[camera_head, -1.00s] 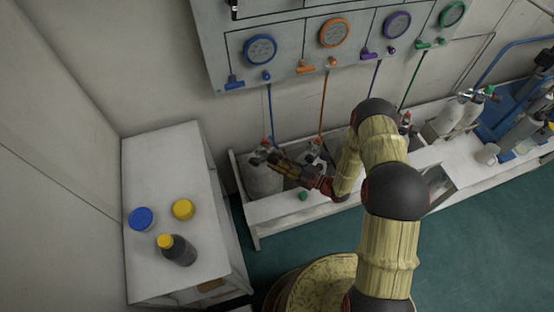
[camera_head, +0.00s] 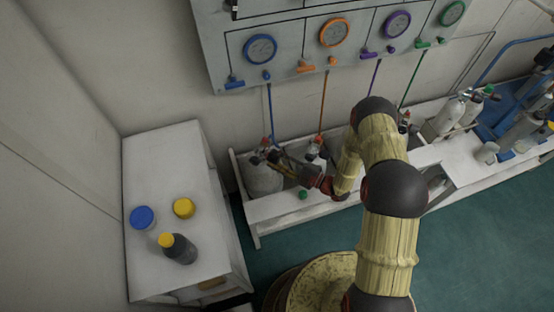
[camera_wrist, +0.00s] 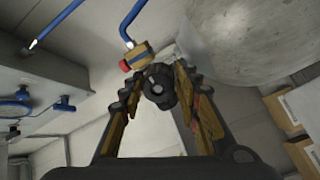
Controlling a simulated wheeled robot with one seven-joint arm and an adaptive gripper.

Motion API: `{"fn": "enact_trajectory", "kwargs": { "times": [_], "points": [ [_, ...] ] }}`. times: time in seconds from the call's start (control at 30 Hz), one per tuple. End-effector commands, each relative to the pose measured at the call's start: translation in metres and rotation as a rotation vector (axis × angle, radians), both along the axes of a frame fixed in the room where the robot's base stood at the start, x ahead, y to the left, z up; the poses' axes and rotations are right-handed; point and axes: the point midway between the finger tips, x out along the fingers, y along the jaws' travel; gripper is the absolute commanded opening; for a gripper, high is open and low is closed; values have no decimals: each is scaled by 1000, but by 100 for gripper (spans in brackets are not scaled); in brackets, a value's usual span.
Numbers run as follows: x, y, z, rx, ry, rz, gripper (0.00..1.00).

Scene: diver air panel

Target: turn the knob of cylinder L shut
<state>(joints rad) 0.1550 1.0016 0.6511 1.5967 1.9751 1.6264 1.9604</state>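The leftmost pale cylinder (camera_head: 262,180) stands in the rack below the gauge panel, with the blue line running down to its valve. I take it as cylinder L; no label is readable. In the wrist view, its pale rounded body (camera_wrist: 255,40) fills the upper right, beside a brass valve (camera_wrist: 140,56) with a red part. A black knob (camera_wrist: 158,86) faces my camera. My gripper (camera_head: 277,162) is at the valve. In the wrist view, my gripper (camera_wrist: 156,92) has its fingers apart on both sides of the knob. I cannot tell whether they touch it.
The gauge panel (camera_head: 290,70) hangs above the rack. More cylinders (camera_head: 448,115) stand along the rack to the right. A white cabinet (camera_head: 155,175) at left holds a dark bottle and two lids.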

Motion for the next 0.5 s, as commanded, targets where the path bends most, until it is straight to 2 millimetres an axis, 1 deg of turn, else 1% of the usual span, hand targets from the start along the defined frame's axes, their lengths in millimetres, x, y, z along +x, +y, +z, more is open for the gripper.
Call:
{"fn": "enact_trajectory", "kwargs": {
  "times": [0.03,0.27,0.5],
  "points": [
    [0,0,0,0,0,0,36],
    [0,0,0,1,-2,1,49],
    [0,0,1,1,-2,2,49]
  ]
}}
